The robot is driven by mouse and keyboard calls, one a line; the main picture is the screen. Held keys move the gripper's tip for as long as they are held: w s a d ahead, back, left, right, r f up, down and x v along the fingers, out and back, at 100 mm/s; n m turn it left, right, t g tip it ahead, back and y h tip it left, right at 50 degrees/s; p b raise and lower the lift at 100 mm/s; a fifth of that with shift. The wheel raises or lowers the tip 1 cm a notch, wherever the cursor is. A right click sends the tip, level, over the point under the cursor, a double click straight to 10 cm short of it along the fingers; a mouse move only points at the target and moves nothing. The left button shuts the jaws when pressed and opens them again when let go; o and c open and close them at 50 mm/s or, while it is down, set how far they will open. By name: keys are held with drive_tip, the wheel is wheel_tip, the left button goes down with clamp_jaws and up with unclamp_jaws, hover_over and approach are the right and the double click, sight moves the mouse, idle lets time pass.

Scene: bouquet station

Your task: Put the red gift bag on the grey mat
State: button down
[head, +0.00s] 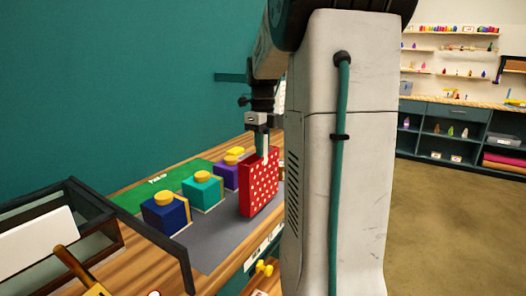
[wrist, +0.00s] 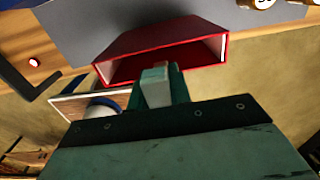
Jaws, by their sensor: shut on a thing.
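The red gift bag (head: 260,188) with white dots is upright at the right edge of the grey mat (head: 218,238) in the head view. In the wrist view I look at the open top of the bag (wrist: 150,45), with the grey mat (wrist: 75,25) behind it. My gripper (head: 263,152) is above the bag, shut on its near wall; its fingers (wrist: 160,88) show at the rim in the wrist view. I cannot tell whether the bag's base touches the mat or hangs just above it.
Blue (head: 165,213), teal (head: 203,190) and purple (head: 228,174) boxes with yellow tops stand left of the bag, by a green mat (head: 140,199). A dark-framed open box (head: 155,238) is at the front left. Shelves (head: 445,125) stand far right, with open floor before them.

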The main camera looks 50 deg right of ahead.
drive_tip(key=shift+f, duration=0.9)
drive_tip(key=c, duration=1.3)
unclamp_jaws()
drive_tip(key=shift+f, duration=0.15)
